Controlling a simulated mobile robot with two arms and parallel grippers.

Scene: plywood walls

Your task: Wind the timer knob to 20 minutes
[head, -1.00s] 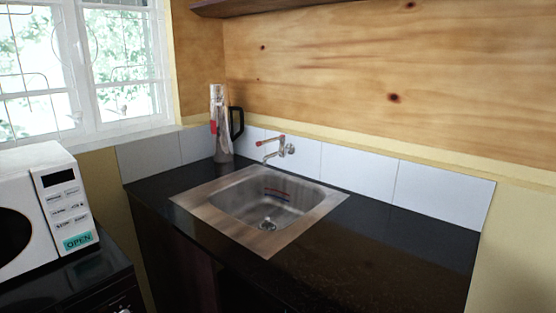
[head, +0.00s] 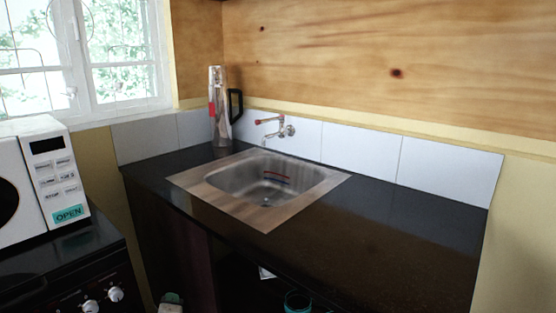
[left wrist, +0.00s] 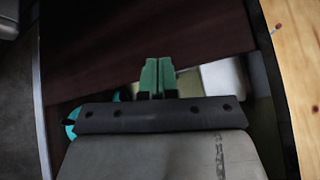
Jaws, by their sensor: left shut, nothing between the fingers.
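In the head view, a dark appliance front at the lower left carries white knobs, one of them a round knob (head: 115,294) and another beside it (head: 90,306). I cannot tell which is the timer knob, and no minute marks are readable. My left gripper (head: 171,297) shows at the bottom edge, to the right of the knobs and apart from them. In the left wrist view its green fingers (left wrist: 157,78) are together, with nothing between them. No knob shows in that view. My right gripper is not in view.
A white microwave (head: 40,180) stands above the knobs. The black counter (head: 400,220) with a steel sink (head: 205,190) lies to the right, with a dark cabinet (head: 180,255) below. A teal round thing (head: 297,300) and a pale item are low in its opening. A flask (head: 218,110) stands behind.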

